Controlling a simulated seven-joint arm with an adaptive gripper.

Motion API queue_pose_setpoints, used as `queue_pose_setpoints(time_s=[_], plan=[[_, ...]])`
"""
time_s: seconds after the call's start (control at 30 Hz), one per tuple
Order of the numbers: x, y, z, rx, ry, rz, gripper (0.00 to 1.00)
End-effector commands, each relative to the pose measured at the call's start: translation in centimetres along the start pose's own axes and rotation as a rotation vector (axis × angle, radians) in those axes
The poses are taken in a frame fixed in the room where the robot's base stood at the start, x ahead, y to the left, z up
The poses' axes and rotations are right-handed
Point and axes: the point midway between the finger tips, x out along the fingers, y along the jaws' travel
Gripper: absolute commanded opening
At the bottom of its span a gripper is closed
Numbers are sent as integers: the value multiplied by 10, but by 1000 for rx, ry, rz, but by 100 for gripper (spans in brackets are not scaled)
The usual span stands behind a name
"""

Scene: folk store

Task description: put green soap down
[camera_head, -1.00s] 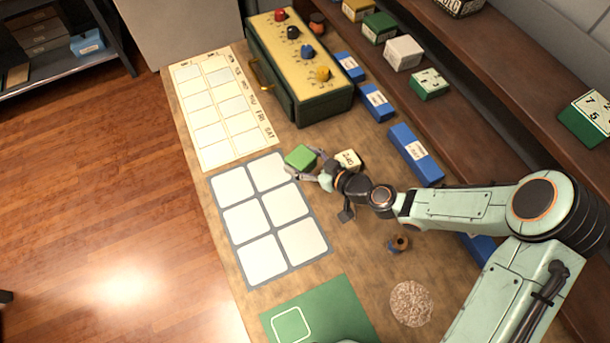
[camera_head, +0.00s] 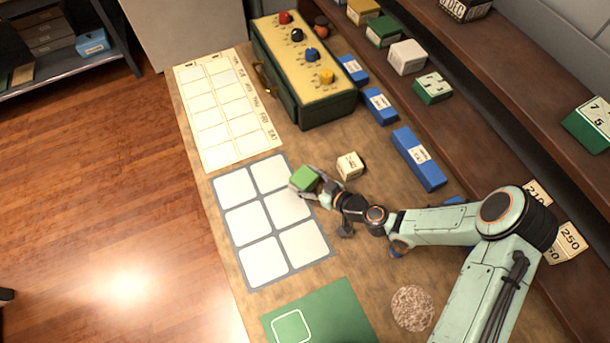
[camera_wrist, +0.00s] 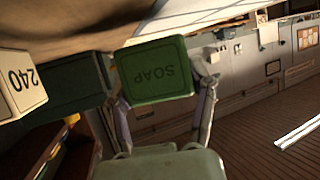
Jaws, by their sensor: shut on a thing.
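The green soap (camera_head: 305,178) is a green block held in my gripper (camera_head: 308,190) over the right edge of the grey mat with white squares (camera_head: 238,218). In the wrist view the soap (camera_wrist: 157,70) shows its SOAP lettering upside down, between the two fingers of my gripper (camera_wrist: 160,92), which are shut on it. I cannot tell exactly how high the soap is above the mat. The mat's squares look empty, and the soap hides part of its upper right area.
A cream block (camera_head: 350,165) stands right of the soap; its 240 label shows in the wrist view (camera_wrist: 22,82). A green chest with knobs (camera_head: 303,75) is behind. Blue boxes (camera_head: 418,158) line the shelf side. A green mat (camera_head: 322,318) lies in front.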

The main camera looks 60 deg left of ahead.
Motion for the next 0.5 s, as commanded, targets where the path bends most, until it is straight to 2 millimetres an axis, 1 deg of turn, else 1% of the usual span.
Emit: queue_pose_setpoints(time_s=[0.2, 0.23, 0.27, 0.3, 0.33, 0.5], plan=[[2, 0, 4, -1, 1, -1, 16], [2, 0, 4, -1, 0, 0, 59], [2, 0, 4, -1, 0, 0, 68], [2, 0, 4, -1, 0, 0, 81], [2, 0, 4, -1, 0, 0, 82], [2, 0, 4, -1, 0, 0, 82]])
